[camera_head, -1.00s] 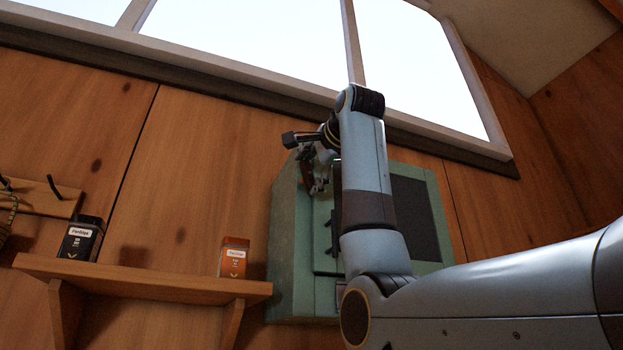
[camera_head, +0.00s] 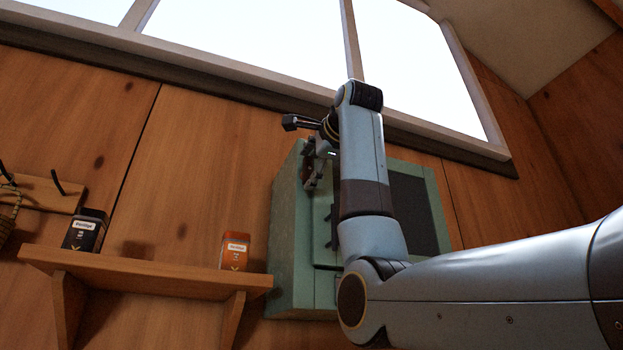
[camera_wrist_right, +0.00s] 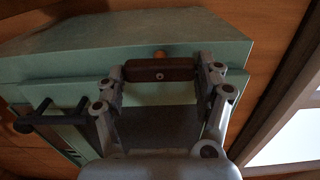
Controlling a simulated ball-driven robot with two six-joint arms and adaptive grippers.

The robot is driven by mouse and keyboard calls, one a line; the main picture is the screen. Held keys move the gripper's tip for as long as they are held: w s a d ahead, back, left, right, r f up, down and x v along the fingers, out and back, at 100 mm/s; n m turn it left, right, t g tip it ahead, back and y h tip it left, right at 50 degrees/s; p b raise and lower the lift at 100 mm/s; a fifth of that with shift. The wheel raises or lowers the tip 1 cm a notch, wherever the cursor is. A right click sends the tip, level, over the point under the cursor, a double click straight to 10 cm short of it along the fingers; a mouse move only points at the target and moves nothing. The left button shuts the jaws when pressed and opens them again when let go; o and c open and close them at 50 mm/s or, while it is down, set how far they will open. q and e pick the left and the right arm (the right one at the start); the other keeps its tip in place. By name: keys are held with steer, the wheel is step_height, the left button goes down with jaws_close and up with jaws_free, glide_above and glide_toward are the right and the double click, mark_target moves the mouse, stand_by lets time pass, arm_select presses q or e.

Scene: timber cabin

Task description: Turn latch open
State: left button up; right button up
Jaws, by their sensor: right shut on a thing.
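A green cabinet (camera_head: 288,240) hangs on the timber wall, and it also fills the upper part of the right wrist view (camera_wrist_right: 130,35). A dark brown latch bar (camera_wrist_right: 160,70) sits at the cabinet's front edge, with a small brass-coloured pin behind it. My right gripper (camera_wrist_right: 162,76) is shut on the latch, one finger at each end of the bar. In the head view the right gripper (camera_head: 316,172) is at the cabinet's upper left front, and my own arm hides much of the cabinet front. My left gripper is not in view.
A dark handle (camera_wrist_right: 45,113) stands out from the cabinet front. A wooden shelf (camera_head: 150,267) left of the cabinet bears a black tin (camera_head: 86,231) and an orange tin (camera_head: 235,251). A hook rail (camera_head: 45,192) is at far left. A window (camera_head: 250,45) is above.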

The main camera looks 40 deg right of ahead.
steer(key=o, duration=1.2)
steer(key=v, duration=1.2)
